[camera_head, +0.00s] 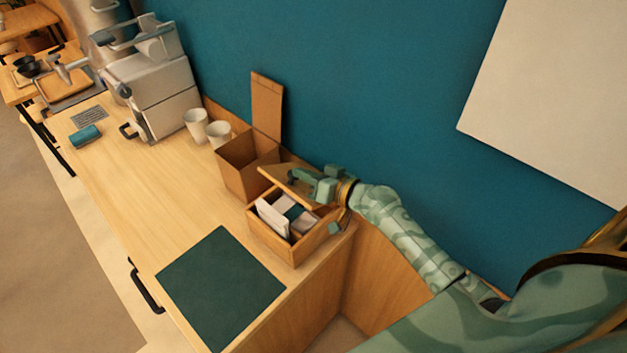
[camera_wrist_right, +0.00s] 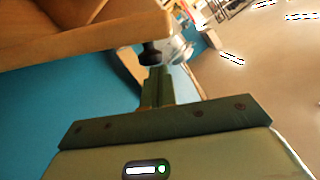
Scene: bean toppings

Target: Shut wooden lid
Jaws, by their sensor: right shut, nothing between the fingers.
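A wooden box (camera_head: 285,247) holding white and dark packets stands near the right end of the counter. Its wooden lid (camera_head: 275,173) is raised and tilted at the back of the box. My right gripper (camera_head: 294,176) is shut and empty, at the lid's right part; whether it touches the lid I cannot tell. In the right wrist view the shut fingers (camera_wrist_right: 155,85) point up at a dark knob-like piece (camera_wrist_right: 150,54) beside a wooden panel (camera_wrist_right: 85,30). My left gripper is not in view.
A dark green mat (camera_head: 220,288) lies in front. The blue wall is close behind.

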